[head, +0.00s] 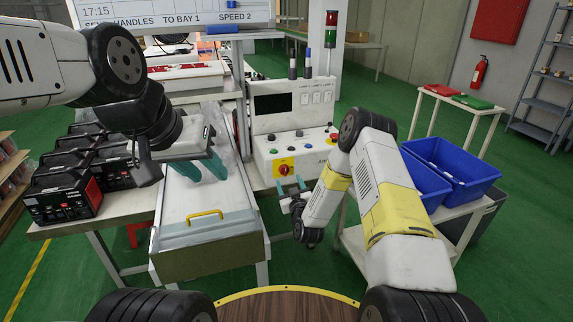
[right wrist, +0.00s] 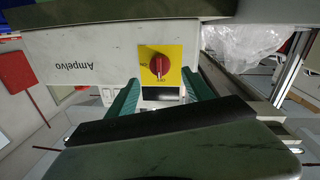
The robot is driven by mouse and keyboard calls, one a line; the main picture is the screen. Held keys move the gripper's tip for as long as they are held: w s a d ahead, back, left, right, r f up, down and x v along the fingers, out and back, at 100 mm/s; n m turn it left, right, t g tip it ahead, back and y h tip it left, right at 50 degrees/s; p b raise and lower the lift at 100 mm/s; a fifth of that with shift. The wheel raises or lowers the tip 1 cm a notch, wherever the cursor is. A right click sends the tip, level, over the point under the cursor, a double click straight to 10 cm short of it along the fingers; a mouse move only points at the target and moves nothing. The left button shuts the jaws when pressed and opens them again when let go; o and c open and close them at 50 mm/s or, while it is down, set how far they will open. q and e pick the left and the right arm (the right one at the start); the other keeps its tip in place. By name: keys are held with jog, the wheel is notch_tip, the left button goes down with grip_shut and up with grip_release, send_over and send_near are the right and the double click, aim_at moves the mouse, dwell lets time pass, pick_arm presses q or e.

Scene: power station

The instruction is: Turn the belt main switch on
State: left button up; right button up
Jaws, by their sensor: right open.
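The main switch is a red rotary knob (head: 284,169) on a yellow plate (head: 277,162), low on the front of the white control console (head: 290,145). The right wrist view shows the knob (right wrist: 160,65) upside down; its grip lies roughly vertical, in line with small lettering below it. My right gripper (head: 291,187) is open just in front of the switch. Its teal fingers (right wrist: 162,98) are apart, with the knob framed beyond them and no contact visible. My left gripper (head: 203,168) hangs over the white-topped box left of the console, its teal fingers apart and empty.
Coloured buttons and a small joystick sit on the console above the switch. Black battery-like units (head: 62,195) stand on the table at left. Blue bins (head: 455,165) stand on a cart at right, close to my right arm. Clear plastic (right wrist: 245,45) lies near the console.

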aim_at(285, 173)
jog(key=x, duration=0.6)
jog(key=shift+w+a, duration=0.1)
jog(key=shift+w, duration=0.2)
grip_shut()
